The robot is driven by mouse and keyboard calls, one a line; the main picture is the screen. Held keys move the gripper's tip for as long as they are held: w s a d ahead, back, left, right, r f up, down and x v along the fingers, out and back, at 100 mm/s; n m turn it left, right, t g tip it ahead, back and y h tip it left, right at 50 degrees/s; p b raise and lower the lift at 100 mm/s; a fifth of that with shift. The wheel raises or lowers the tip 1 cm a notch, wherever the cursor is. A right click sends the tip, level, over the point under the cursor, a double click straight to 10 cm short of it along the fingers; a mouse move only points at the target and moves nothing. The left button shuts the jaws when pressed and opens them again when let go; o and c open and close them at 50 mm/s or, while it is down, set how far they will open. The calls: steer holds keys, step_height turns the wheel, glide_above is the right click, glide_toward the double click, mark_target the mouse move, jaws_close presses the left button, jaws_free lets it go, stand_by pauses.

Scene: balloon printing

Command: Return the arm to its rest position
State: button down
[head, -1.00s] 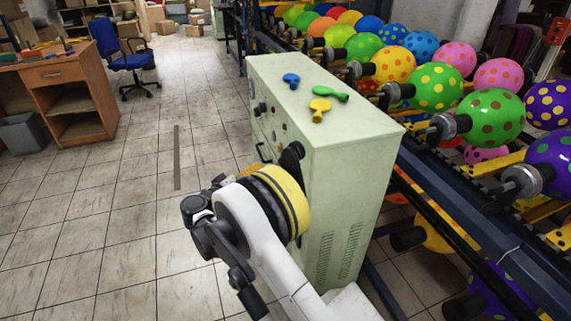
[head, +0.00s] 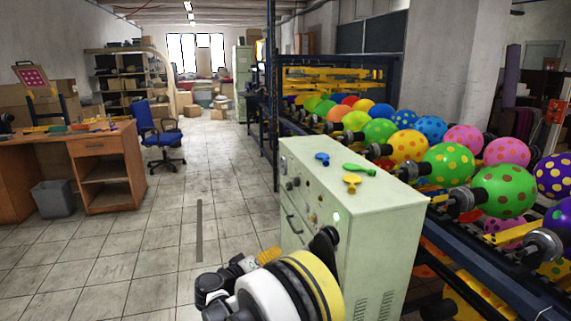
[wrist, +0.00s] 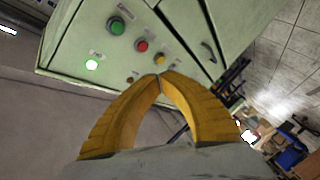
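My gripper (wrist: 160,77) has its two yellow fingers brought together at the tips, with nothing between them. In the head view my arm is folded low at the bottom centre, and yellow parts of the gripper (head: 269,255) show beside the front of the pale green control cabinet (head: 372,212). In the wrist view the cabinet's panel lies beyond the fingertips, with a green button (wrist: 117,27), a red button (wrist: 142,46) and a yellow button (wrist: 160,58). A small green light (wrist: 91,64) glows on it. I cannot tell the exact gap to the panel.
Blue (head: 322,158), green (head: 359,169) and yellow (head: 351,183) deflated balloons lie on the cabinet top. The balloon rack with dotted balloons (head: 504,190) runs along the right. A wooden desk (head: 105,170) and blue chair (head: 160,137) stand left. The tiled floor between is open.

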steer(key=s+d+r+g+y, duration=0.25)
steer(key=s+d+r, duration=0.35)
steer(key=d, duration=0.3)
steer(key=s+d+r+g+y, duration=0.2)
steer(key=s+d+r+g, duration=0.1)
steer(key=s+d+r, duration=0.5)
steer(key=s+d+f+m+y, duration=0.1)
steer(key=s+d+f+y, duration=0.1)
steer(key=s, duration=1)
steer(key=s+d+f+m+y, duration=0.1)
steer(key=s+d+f+y, duration=0.1)
steer(key=s, duration=1.1)
steer(key=shift+s+d+f+m+y, duration=0.2)
steer(key=shift+s+d+m+y, duration=0.1)
steer(key=shift+d+y, duration=0.35)
